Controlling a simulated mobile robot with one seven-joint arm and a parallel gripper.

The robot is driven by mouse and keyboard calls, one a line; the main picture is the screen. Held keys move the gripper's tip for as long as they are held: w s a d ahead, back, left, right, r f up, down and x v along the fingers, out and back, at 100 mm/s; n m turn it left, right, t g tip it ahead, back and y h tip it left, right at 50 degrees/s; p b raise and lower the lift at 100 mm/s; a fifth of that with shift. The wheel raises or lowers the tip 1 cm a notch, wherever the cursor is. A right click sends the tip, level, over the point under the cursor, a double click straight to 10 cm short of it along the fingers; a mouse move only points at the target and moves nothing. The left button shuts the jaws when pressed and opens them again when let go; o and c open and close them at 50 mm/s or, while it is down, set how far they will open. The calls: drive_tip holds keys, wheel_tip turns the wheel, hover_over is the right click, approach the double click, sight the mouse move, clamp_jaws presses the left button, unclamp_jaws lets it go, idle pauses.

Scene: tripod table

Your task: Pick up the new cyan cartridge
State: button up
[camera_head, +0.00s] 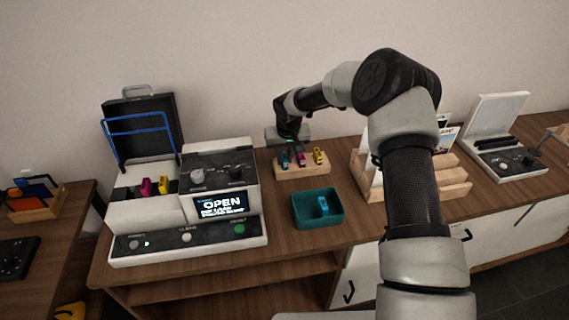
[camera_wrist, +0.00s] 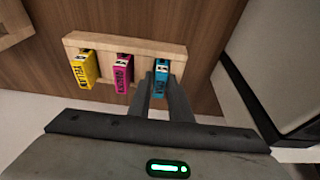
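The cyan cartridge (camera_wrist: 161,72) stands at one end of a wooden rack (camera_wrist: 88,39), beside a magenta cartridge (camera_wrist: 123,75) and a yellow one (camera_wrist: 84,69). In the head view this cyan cartridge (camera_head: 285,162) is at the rack's left end, below my gripper (camera_head: 290,150). In the wrist view my gripper's two fingers (camera_wrist: 161,88) flank the cyan cartridge closely, one on each side. I cannot tell whether they press on it. Another cyan cartridge (camera_head: 323,204) lies in a teal bin (camera_head: 301,213).
A printer (camera_head: 225,165) with its lid up stands at left; its screen reads OPEN, and magenta and yellow cartridges show in it. Wooden paper holders (camera_head: 452,188) and a white device (camera_head: 495,125) stand to the right. Bare table shows around the rack.

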clamp_jaws()
